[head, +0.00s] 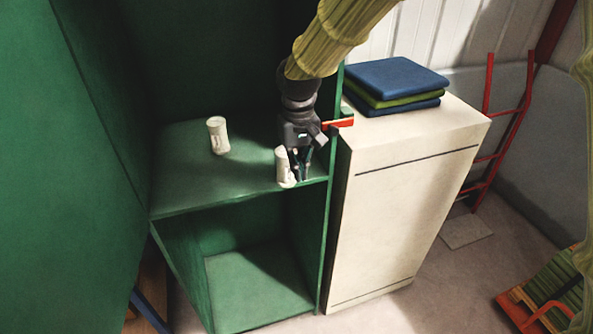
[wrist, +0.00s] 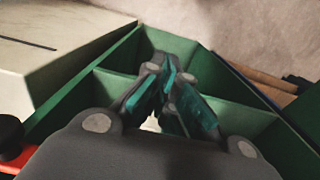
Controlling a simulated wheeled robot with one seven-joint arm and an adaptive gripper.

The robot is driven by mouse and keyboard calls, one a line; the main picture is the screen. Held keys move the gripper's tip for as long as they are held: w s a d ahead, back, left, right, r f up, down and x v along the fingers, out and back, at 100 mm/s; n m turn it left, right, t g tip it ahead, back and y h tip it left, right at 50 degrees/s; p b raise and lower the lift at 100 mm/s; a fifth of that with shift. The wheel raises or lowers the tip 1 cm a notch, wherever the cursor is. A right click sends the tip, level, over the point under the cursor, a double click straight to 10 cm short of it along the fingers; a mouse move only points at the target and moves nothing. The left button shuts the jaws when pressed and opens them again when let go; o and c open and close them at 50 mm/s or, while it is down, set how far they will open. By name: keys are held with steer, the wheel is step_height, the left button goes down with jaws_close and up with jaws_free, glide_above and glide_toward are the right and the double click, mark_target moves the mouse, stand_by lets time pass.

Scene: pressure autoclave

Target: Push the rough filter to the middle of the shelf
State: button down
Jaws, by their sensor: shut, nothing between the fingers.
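Two white canisters stand upright on the green shelf (head: 180,192). One canister (head: 217,136) is toward the middle left. The other canister (head: 283,167) is near the front edge at the right; both have faint markings, and I cannot tell by label which is the rough filter. My gripper (head: 302,178) is shut and empty, pointing down just right of the front-right canister, very close to it; I cannot tell whether they touch. In the wrist view my gripper's teal-padded fingers (wrist: 167,72) converge, and a small white patch shows between them.
A green side wall (head: 329,215) rises close to my gripper's right. A cream cabinet (head: 400,210) stands beyond it, with folded blue and green cloths (head: 395,80) on top. The shelf between the canisters is clear. An open lower compartment (head: 255,285) is below.

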mark_target(293, 183)
steer(key=shift+w+a+f+p, duration=0.2)
steer(key=shift+w+f+p, duration=0.55)
steer(key=shift+f, duration=0.75)
steer(key=shift+w+a+f+p, duration=0.25)
steer(key=shift+w+f+p, duration=0.3)
steer(key=shift+f+p, duration=0.65)
steer(key=shift+w+a+f+p, duration=0.2)
steer(key=shift+w+f+p, duration=0.4)
steer(key=shift+f, duration=1.15)
